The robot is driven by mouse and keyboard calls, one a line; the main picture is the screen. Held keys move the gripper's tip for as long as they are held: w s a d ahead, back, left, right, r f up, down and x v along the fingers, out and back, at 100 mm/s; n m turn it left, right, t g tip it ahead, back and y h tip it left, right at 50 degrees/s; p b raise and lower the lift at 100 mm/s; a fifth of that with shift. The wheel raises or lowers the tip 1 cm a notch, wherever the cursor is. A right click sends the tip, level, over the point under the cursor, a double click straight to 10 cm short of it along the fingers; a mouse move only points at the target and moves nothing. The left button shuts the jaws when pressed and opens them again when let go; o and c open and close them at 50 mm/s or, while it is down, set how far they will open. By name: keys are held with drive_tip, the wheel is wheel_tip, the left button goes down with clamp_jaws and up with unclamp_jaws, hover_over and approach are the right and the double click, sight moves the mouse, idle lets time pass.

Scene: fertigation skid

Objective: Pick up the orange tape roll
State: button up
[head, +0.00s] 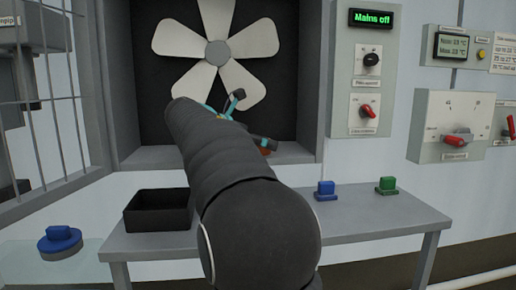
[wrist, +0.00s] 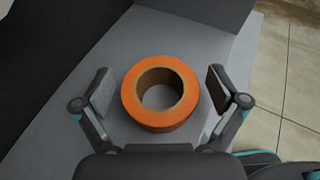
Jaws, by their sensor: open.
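The orange tape roll (wrist: 129,100) lies flat on a grey ledge, its brown core hole facing up, in the wrist view. My gripper (wrist: 160,88) is open, with one finger pad on each side of the roll. Gaps show between both pads and the roll. In the head view my own arm covers most of the roll; only a small orange-brown patch (head: 266,151) shows beside the gripper (head: 252,118) on the ledge below the fan.
A white-bladed fan (head: 215,52) stands behind the ledge (head: 300,153) in a grey housing. A grey table in front holds a black bin (head: 158,211), a blue piece (head: 325,190) and a green piece (head: 387,186). Switch panels (head: 364,75) are on the right wall, with a barred cage at left.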

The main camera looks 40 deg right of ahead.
drive_tip(key=shift+d+f, duration=0.25)
drive_tip(key=shift+d, duration=0.3)
drive_tip(key=c, duration=1.3)
drive_tip(key=shift+o, duration=0.2)
drive_tip(key=shift+r, duration=0.1)
